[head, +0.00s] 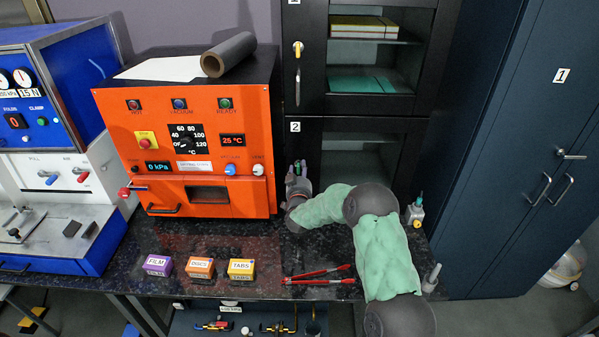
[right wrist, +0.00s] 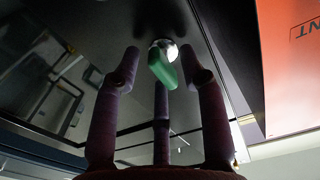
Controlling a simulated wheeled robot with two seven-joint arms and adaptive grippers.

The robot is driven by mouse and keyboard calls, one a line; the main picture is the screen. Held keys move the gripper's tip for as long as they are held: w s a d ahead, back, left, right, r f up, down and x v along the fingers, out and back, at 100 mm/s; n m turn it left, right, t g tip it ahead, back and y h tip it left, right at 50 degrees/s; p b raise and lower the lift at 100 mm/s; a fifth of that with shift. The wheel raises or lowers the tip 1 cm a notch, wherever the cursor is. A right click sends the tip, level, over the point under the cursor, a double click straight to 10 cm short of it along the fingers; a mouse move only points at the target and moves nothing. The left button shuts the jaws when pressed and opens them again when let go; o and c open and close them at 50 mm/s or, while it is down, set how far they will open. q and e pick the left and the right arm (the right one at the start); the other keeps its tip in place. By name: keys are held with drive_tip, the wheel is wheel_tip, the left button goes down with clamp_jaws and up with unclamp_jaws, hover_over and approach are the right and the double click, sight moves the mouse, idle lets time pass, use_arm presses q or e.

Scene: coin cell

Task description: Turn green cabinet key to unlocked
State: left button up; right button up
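The green key (right wrist: 163,68) sits in a round silver lock on the dark cabinet door in the right wrist view. Its grip is tilted, slanting down to the right. My right gripper (right wrist: 160,68) has its fingers spread around the key, with visible gaps to it. In the head view my right gripper (head: 297,170) is at the left side of the lower black cabinet (head: 340,124), marked 2. My left gripper is not in view.
The orange oven (head: 190,195) stands close left of my right gripper. A yellow key (head: 298,48) is on the upper cabinet door. Red tongs (head: 318,275) and small boxes, one the yellow TABS box (head: 241,270), lie on the dark counter in front.

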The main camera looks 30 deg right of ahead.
clamp_jaws()
drive_tip(key=shift+n, duration=0.3)
drive_tip(key=n, duration=0.2)
drive_tip(key=shift+n, duration=0.3)
drive_tip(key=n, duration=0.3)
drive_tip(key=shift+r+n, duration=0.15)
drive_tip(key=shift+n, duration=0.25)
drive_tip(key=n, duration=0.5)
drive_tip(key=shift+w+a+p, duration=0.1)
drive_tip(key=shift+a+p, duration=0.05)
drive_tip(key=shift+p, duration=0.15)
drive_tip(key=n+p, duration=0.1)
drive_tip(key=n, duration=0.4)
drive_tip(key=shift+a+n, duration=0.1)
drive_tip(key=shift+n, duration=0.3)
